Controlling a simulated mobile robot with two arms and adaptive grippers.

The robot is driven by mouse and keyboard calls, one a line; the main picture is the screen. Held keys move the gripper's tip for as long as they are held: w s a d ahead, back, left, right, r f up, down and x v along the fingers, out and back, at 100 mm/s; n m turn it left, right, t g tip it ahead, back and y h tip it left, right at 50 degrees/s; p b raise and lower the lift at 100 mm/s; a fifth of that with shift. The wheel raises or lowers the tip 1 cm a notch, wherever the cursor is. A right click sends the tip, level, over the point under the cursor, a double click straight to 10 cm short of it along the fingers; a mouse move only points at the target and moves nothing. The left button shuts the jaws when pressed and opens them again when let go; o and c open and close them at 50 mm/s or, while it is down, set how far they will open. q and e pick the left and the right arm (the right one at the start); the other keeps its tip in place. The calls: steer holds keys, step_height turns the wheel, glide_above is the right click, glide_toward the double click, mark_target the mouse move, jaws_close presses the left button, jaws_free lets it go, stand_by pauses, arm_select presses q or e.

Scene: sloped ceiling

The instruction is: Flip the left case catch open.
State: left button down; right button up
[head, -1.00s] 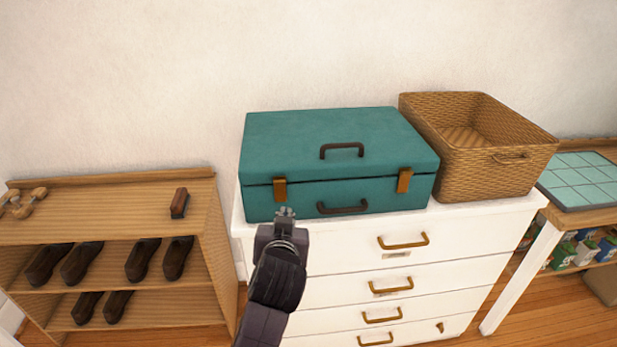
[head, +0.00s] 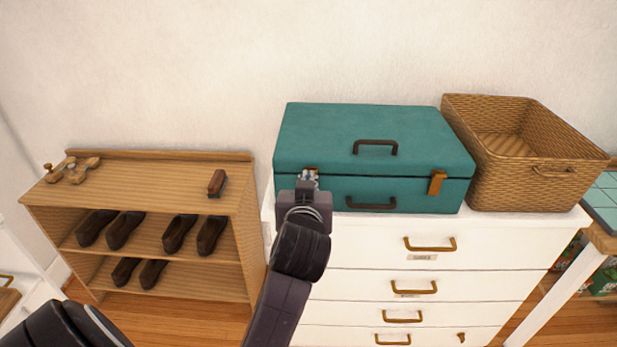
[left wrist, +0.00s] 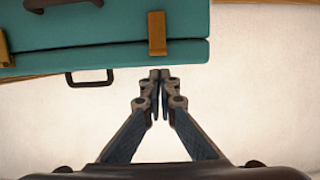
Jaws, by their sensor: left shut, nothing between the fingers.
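The teal case (head: 350,135) lies closed on the white drawer unit, with a dark handle (head: 375,145) on its lid. Its left catch is mostly hidden behind my left gripper (head: 309,178) in the head view. In the left wrist view, which looks upside down, the brown left catch (left wrist: 157,33) lies across the lid seam. The left gripper's fingers (left wrist: 159,75) are shut and empty, lined up with that catch at its lid end. I cannot tell whether they touch it. The right catch (head: 437,182) sits across the seam too. My right gripper is not in view.
A wicker basket (head: 545,182) stands right beside the case on the white drawer unit (head: 490,240). A low wooden shelf (head: 150,185) with shoes stands at left, a brush (head: 216,183) on top. The wall (head: 200,70) behind is bare.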

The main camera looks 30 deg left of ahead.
mark_target(310, 163)
arm_select(q)
steer(key=p+x, duration=0.1)
steer(key=x, duration=0.6)
steer(key=shift+w, duration=0.15)
steer(key=shift+a, duration=0.1)
steer(key=shift+f, duration=0.1)
